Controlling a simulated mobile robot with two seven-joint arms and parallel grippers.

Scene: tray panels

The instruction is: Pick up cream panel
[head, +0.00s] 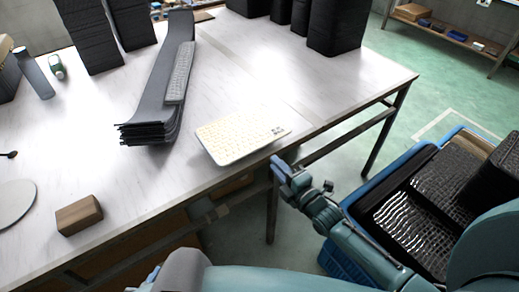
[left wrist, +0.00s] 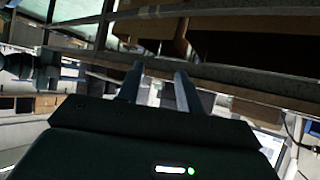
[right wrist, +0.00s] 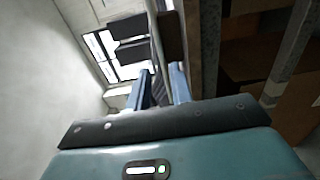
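The cream panel (head: 240,136) lies flat on the white table (head: 330,75), close to its front edge, with a small dark marking at its right end. My right gripper (head: 284,168) is in front of the table edge, just below and right of the panel in the head view, and apart from it. In the right wrist view its fingers (right wrist: 161,72) stand apart with nothing held. The left wrist view shows my left gripper (left wrist: 160,72) with its two fingers apart and empty. The left fingers cannot be made out in the head view. Neither wrist view clearly shows the panel.
A long stack of dark grey panels (head: 155,85), with a lighter grey panel (head: 180,72) against it, lies left of the cream panel. A wooden block (head: 79,215) sits at the front left. Black stacks stand behind. A blue crate (head: 345,258) is at the right.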

